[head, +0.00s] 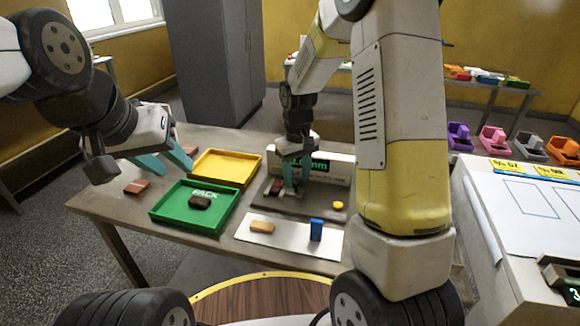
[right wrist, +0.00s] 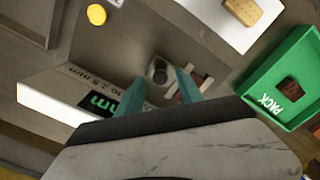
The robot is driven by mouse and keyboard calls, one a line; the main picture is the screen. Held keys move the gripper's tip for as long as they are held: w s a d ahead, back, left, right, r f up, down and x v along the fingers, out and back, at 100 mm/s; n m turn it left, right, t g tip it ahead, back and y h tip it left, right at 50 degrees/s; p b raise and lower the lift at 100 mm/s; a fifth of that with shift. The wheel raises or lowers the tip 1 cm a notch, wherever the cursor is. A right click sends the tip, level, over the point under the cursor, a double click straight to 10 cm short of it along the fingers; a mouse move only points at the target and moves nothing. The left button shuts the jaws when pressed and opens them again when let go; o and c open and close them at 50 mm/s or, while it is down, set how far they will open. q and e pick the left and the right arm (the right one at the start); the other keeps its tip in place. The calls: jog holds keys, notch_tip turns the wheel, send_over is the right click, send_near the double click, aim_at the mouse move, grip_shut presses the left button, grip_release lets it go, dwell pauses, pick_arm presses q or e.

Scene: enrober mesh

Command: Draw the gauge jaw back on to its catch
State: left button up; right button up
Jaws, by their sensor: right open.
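The gauge stands on a grey base plate (head: 322,204), with a white housing (head: 338,165) and green digits behind it. In the right wrist view a grey part with a dark round knob (right wrist: 158,68), which looks like the gauge jaw, lies between my right fingertips. A reddish-brown piece (right wrist: 199,84) is beside it, partly hidden by a finger. I cannot make out the catch. My right gripper (head: 292,186) is open and points down over the gauge; contact with the knob cannot be told. My left gripper (head: 170,166) is open and empty, above the table's left side.
A green PACK tray (head: 165,214) holds a dark brown piece (head: 200,202); a yellow tray (head: 227,183) behind it looks empty. A white mat (head: 284,240) carries a tan bar (head: 262,227) and a blue block (head: 316,230). A yellow button (head: 338,205) sits on the base's right. A brown piece (head: 137,187) lies far left.

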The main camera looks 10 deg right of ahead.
jog(key=shift+f, duration=0.4)
grip_shut()
jog(key=shift+r, duration=0.1)
dwell(1.1)
